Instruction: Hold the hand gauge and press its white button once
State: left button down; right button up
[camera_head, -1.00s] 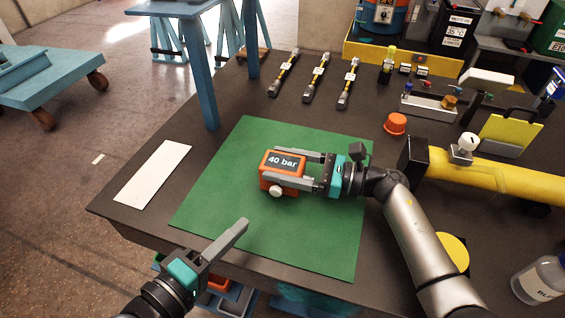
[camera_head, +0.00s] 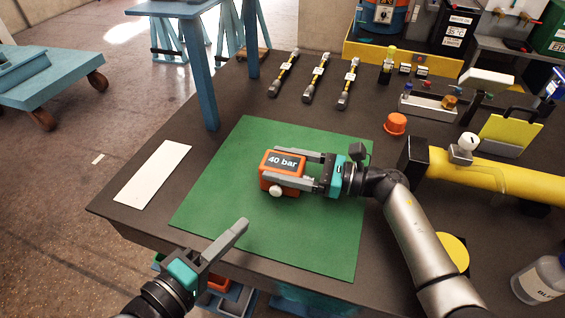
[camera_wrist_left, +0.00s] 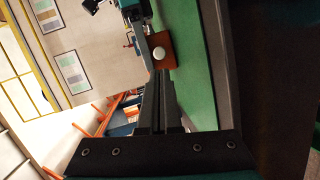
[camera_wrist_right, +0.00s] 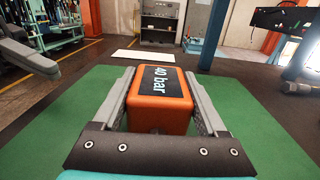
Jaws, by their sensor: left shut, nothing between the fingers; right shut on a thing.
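The hand gauge (camera_head: 283,170) is an orange box with a dark display reading "40 bar". My right gripper (camera_head: 303,172) is shut on its sides over the green mat (camera_head: 222,182); the right wrist view shows the gauge (camera_wrist_right: 160,98) between both fingers. I cannot tell whether it touches the mat. The white button (camera_head: 276,191) is round and sits on the gauge's side facing my left arm; it also shows in the left wrist view (camera_wrist_left: 159,53). My left gripper (camera_head: 242,224) is shut and empty, at the mat's near edge, apart from the button.
A white sheet (camera_head: 153,174) lies left of the mat. Several short hoses (camera_head: 316,78) lie at the back. An orange cap (camera_head: 396,123), a yellow pipe (camera_head: 495,175) and a bottle (camera_head: 540,280) stand to the right. The mat between left gripper and gauge is clear.

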aim_at(276, 191)
dwell(0.3)
pick_arm(q)
jog(key=shift+d+g+h, duration=0.3)
jog(key=shift+d+g, duration=0.1)
jog(key=shift+g, duration=0.1)
jog(key=shift+s+d+f+g, duration=0.15)
jog(key=shift+d+g, duration=0.05)
jog(key=shift+g, duration=0.35)
jog(key=shift+s+d+f+g, duration=0.15)
jog(key=shift+d+g, duration=0.05)
jog(key=shift+g, duration=0.35)
jog(key=shift+s+d+f+m+g, duration=0.15)
jog(key=shift+s+f+m+g, duration=0.15)
jog(key=shift+s+g, duration=0.45)
jog(key=shift+s+f+g, duration=0.15)
jog(key=shift+f+g, duration=0.1)
jog(key=shift+g, duration=0.3)
jog(key=shift+w+d, duration=0.4)
jog(key=shift+w, duration=1)
jog(key=shift+w+d, duration=0.35)
jog(key=shift+w, duration=1.1)
jog(key=shift+w+d, duration=0.4)
jog(key=shift+w, duration=1)
jog(key=shift+w+d, duration=0.1)
jog(key=shift+w, duration=0.3)
